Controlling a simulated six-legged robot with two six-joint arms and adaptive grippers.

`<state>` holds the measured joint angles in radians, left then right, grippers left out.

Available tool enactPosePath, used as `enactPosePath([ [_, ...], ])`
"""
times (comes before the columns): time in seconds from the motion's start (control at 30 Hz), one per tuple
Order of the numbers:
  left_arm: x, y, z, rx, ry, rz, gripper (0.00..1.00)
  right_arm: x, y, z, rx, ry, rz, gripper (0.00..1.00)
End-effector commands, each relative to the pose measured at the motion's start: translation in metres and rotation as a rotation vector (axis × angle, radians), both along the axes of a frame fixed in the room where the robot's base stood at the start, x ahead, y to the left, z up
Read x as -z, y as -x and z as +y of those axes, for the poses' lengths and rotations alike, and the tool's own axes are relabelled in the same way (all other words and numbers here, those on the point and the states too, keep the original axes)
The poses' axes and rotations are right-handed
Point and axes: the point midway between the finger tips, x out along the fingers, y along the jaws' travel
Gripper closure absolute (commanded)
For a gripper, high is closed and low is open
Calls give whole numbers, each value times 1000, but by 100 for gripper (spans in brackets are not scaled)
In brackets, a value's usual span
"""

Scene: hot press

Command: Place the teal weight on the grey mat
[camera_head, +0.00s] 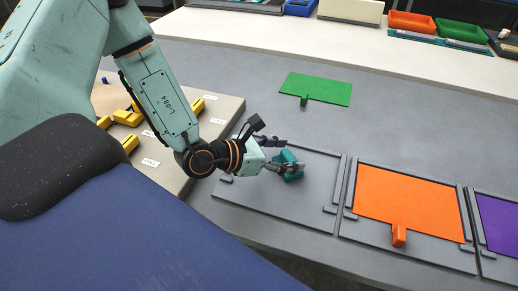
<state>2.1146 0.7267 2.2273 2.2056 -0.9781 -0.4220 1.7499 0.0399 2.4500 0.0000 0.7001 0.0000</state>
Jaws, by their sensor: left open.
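The teal weight (289,158) is on the grey mat (260,205), at about the middle of its upper half. My left gripper (286,157) reaches in from the left over the mat. Its fingers are open, one on the far side of the weight and one across its near side. The fingers partly cover the weight, and I cannot tell whether they touch it. My right gripper is not in view.
An orange sheet (410,200) with an orange block (399,235) lies right of the mat, then a purple sheet (497,222). A green sheet (325,88) with a green block (304,101) lies behind. Yellow pieces (128,118) lie on a board at left.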

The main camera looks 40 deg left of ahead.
Motion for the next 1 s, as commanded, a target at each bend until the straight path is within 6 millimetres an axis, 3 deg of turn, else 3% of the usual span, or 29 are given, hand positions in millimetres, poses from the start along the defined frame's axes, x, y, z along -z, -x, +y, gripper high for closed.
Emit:
enactPosePath([
  [0.57, -24, 41, 25, -5, 4, -1, 32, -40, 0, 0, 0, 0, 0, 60],
  [1.0, -41, 74, 44, -3, 4, 0, 32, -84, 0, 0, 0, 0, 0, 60],
])
